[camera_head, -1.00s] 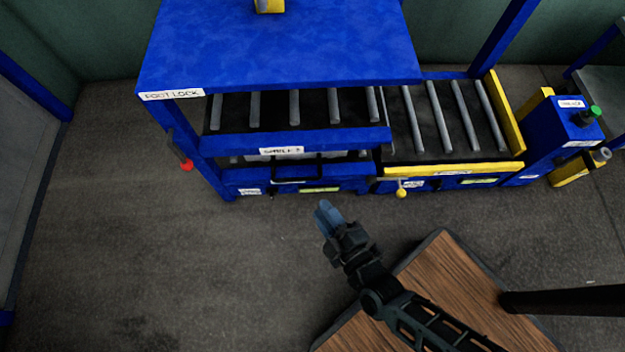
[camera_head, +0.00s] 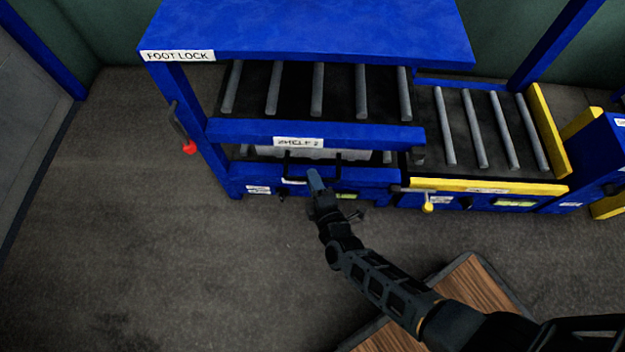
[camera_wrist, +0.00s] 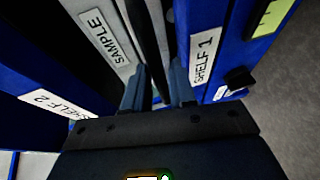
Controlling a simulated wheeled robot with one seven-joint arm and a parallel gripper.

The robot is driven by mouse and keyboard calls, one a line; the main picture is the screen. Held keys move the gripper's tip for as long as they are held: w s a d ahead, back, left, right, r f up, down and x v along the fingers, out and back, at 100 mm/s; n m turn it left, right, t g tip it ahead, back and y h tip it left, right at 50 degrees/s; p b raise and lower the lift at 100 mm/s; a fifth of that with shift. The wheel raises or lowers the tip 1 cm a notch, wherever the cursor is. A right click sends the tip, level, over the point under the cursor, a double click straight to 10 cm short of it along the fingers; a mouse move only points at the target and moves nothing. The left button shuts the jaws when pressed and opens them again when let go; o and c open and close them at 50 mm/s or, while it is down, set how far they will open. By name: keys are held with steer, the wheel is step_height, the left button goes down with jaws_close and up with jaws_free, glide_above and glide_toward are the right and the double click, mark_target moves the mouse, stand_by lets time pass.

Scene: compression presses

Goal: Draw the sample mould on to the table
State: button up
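The sample mould (camera_head: 350,153) is a pale grey slab inside the lower bay of the blue rack, between the beams marked SHELF 2 and SHELF 1. Its SAMPLE label (camera_wrist: 106,37) shows in the wrist view. Its black handle (camera_head: 287,163) sticks out at the front. My gripper (camera_head: 315,178) is at this handle, hiding part of its bar. In the wrist view my gripper (camera_wrist: 157,78) has its fingers apart, with the dark handle bar (camera_wrist: 148,35) running down between them. I cannot tell whether either finger touches the bar. The mould's back is hidden under the shelf.
The SHELF 2 beam (camera_head: 315,134) lies just above the handle, the SHELF 1 beam (camera_head: 375,174) just below. A red-knobbed lever (camera_head: 187,146) is on the left post. A yellow-edged roller bed (camera_head: 480,187) adjoins at right. A wooden table top (camera_head: 475,287) stands in front.

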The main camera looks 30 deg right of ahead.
steer(key=shift+w+d, duration=0.1)
steer(key=shift+w, duration=0.4)
jaws_close()
steer(key=shift+f, duration=0.1)
